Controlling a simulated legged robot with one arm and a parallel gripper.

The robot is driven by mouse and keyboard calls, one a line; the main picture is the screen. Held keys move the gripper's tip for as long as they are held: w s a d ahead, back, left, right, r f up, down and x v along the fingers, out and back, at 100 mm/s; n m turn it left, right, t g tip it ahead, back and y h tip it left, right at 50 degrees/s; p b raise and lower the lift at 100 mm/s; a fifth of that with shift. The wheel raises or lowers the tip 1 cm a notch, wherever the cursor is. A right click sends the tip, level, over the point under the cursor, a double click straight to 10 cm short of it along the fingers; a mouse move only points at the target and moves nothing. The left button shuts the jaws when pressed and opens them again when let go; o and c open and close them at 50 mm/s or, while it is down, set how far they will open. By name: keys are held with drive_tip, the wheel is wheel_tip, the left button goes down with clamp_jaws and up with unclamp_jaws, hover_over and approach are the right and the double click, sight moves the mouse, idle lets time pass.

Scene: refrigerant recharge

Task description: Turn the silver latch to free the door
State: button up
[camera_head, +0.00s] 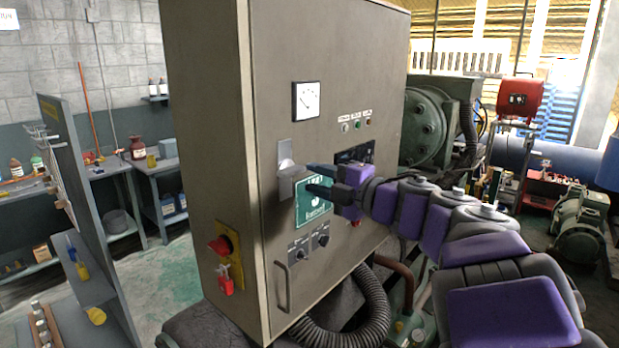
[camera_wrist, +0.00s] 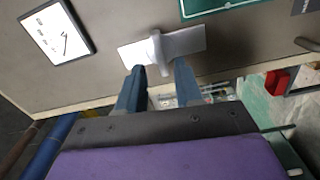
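The silver latch (camera_head: 287,166) sits on a light plate on the front door (camera_head: 350,50) of the grey-brown cabinet. In the wrist view the latch (camera_wrist: 161,51) has a raised grip standing across its plate, near the top middle. My gripper (camera_head: 308,180) is in front of the door, just right of the latch. In the wrist view its two fingers (camera_wrist: 160,78) are apart, with the latch's grip between or just beyond their tips. Whether the fingers touch it cannot be told. The door is closed against the cabinet.
A gauge (camera_head: 306,100) is above the latch and a green sign (camera_head: 313,203) is below right. A door handle (camera_head: 281,287) is at the lower left. A red switch (camera_head: 219,246) with a red padlock (camera_head: 225,279) is on the cabinet's side. A black hose (camera_head: 365,315) lies below.

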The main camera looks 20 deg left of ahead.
drive_tip(key=v, duration=0.5)
drive_tip(key=shift+w, duration=0.1)
idle(0.3)
